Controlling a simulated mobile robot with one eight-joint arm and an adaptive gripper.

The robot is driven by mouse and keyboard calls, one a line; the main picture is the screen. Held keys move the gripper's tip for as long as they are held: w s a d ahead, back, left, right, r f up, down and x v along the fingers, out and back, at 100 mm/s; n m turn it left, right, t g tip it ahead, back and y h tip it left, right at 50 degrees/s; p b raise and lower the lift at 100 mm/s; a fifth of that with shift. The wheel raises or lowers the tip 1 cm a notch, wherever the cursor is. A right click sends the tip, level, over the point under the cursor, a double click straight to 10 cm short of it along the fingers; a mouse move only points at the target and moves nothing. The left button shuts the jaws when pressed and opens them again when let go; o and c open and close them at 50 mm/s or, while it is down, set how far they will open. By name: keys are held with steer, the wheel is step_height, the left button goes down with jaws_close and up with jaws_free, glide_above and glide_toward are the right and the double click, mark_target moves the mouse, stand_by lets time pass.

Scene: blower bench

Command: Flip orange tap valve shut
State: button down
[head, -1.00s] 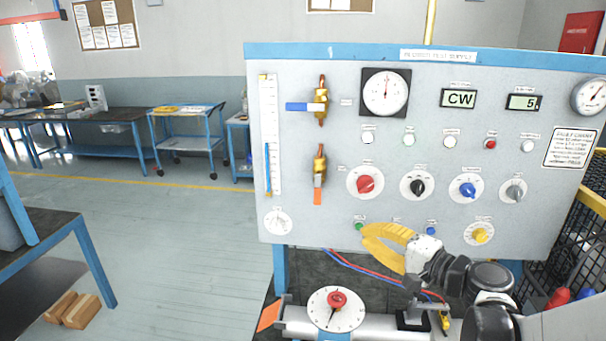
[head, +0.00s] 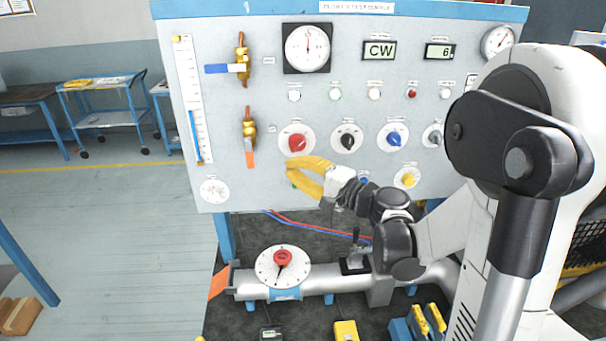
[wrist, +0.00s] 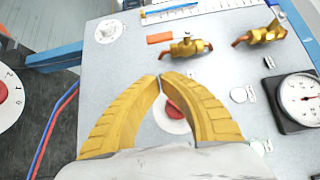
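The orange tap valve (head: 249,128) is a brass valve on the left of the grey panel. Its orange handle (head: 250,159) hangs down in line with the brass body. In the wrist view, the orange handle (wrist: 160,38) and its brass body (wrist: 190,47) lie beyond my fingertips, fully visible. My gripper (head: 289,171) has yellow fingers and is in front of the panel, right of and slightly below the handle, apart from it. In the wrist view, the fingertips (wrist: 160,77) meet with nothing between them, partly covering the red knob (wrist: 175,107).
A blue-handled valve (head: 240,68) sits above, its handle crosswise. The red knob (head: 297,142) and other dials are right of the orange valve. Below are a pipe with a round dial (head: 283,266) and red and blue hoses (head: 300,222).

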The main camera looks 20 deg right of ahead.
mark_target(250, 160)
steer(key=w+a, duration=0.4)
steer(key=a, duration=0.1)
steer(key=shift+w+a+b, duration=0.3)
steer(key=shift+w+b, duration=0.05)
steer(key=shift+d+f+b, duration=0.1)
steer(key=shift+d+b, duration=0.05)
steer(key=shift+b, duration=0.15)
